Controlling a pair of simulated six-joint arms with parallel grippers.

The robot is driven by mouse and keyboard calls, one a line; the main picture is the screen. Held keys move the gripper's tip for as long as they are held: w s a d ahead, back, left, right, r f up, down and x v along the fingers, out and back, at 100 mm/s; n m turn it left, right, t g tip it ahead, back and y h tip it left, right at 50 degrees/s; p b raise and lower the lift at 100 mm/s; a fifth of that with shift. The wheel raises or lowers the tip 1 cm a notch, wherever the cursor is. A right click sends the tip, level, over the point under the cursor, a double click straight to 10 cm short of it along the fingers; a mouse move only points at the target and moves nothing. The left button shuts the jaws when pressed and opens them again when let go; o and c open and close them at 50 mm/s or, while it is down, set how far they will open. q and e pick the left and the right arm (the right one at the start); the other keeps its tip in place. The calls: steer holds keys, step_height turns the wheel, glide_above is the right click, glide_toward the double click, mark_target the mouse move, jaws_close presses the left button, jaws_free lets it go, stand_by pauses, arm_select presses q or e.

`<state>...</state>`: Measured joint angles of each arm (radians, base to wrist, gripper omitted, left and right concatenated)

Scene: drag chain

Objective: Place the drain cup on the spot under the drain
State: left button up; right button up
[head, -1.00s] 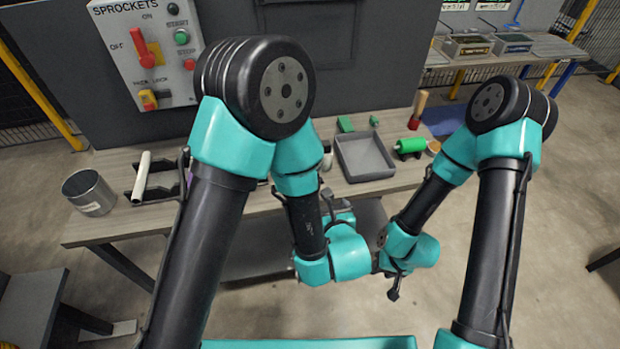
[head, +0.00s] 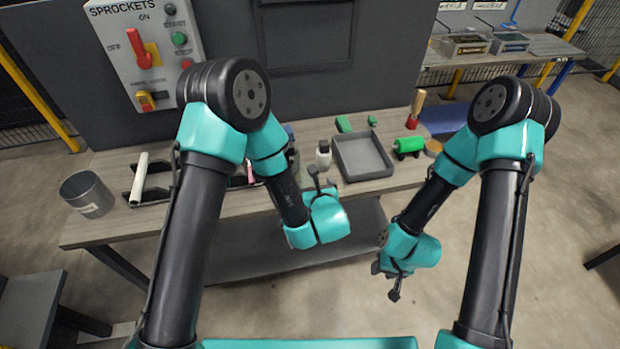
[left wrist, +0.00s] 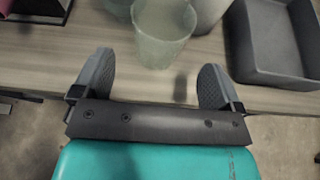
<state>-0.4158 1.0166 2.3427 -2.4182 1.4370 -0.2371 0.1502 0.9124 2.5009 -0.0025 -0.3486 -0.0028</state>
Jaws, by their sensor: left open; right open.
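A pale translucent cup (left wrist: 163,32), which looks like the drain cup, stands on the wooden bench in the left wrist view. My left gripper (left wrist: 155,85) is open and empty, with the cup just beyond its fingertips and roughly between them. In the head view my left gripper (head: 318,182) is at the bench's front edge, left of the grey tray; I cannot make out the cup there. My right gripper (head: 388,280) hangs in front of the bench, open and away from everything. The drain and the spot under it cannot be made out.
The grey tray (head: 383,171) stands right of my left gripper, with a white bottle (head: 324,158) beside it. A green roller (head: 410,146) lies further right. A metal bucket (head: 92,205) and a white roll (head: 139,180) are at the bench's left. A control panel (head: 150,50) is behind.

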mark_target(312, 183)
arm_select(q)
steer(key=shift+w, duration=0.1)
steer(key=shift+x, duration=2.55)
steer(key=shift+a+f, duration=0.1)
steer(key=shift+f, duration=0.05)
steer(key=shift+c, duration=0.2)
steer(key=c, duration=1)
steer(key=shift+c, duration=0.2)
